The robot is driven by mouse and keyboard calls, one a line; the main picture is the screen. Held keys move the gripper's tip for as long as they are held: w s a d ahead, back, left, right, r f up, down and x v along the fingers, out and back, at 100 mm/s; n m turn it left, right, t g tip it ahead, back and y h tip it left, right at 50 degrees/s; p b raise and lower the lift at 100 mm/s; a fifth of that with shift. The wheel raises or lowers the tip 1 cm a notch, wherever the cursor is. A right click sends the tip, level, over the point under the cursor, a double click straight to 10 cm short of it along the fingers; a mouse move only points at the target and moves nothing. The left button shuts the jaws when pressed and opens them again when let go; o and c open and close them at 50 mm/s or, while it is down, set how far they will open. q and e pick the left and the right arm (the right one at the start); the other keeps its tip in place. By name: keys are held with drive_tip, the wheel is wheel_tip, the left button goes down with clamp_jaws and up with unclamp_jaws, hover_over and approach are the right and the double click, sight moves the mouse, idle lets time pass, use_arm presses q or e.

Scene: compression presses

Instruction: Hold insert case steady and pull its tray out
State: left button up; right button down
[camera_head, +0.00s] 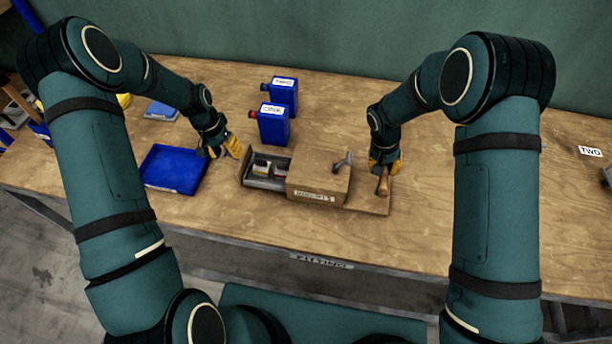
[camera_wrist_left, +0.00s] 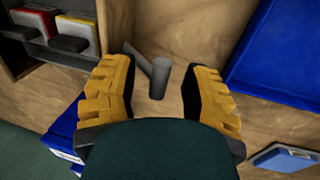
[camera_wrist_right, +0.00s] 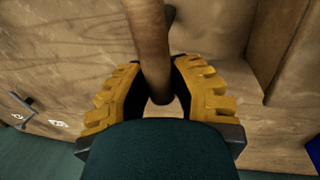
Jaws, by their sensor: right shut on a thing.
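The wooden insert case (camera_head: 318,176) sits on the bench with a label on its front. Its tray (camera_head: 246,183) sticks out at the left side, and coloured inserts (camera_head: 262,168) show in it. My left gripper (camera_head: 232,147) is at the tray's outer left end. In the left wrist view its fingers (camera_wrist_left: 160,85) are apart on either side of a grey handle (camera_wrist_left: 158,77), with gaps visible. My right gripper (camera_head: 384,168) is shut on an upright wooden handle (camera_head: 383,186) on the board right of the case. The handle also shows in the right wrist view (camera_wrist_right: 151,45).
A blue tray (camera_head: 173,169) lies left of my left gripper. Two blue bottles (camera_head: 272,124) stand behind the case. A grey lever (camera_head: 343,160) stands at the case's right side.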

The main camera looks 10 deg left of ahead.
use_arm(q)
drive_tip(key=shift+w+d+r, duration=0.1)
drive_tip(key=shift+r, duration=0.15)
wheel_tip(320, 180, up, 11)
drive_tip(key=a, duration=0.2)
drive_tip(key=shift+a+r, duration=0.15)
drive_tip(key=shift+r, duration=0.05)
use_arm(e)
drive_tip(key=shift+a, duration=0.1)
drive_tip(key=c, duration=0.8)
unclamp_jaws()
drive_tip(key=shift+r, duration=0.15)
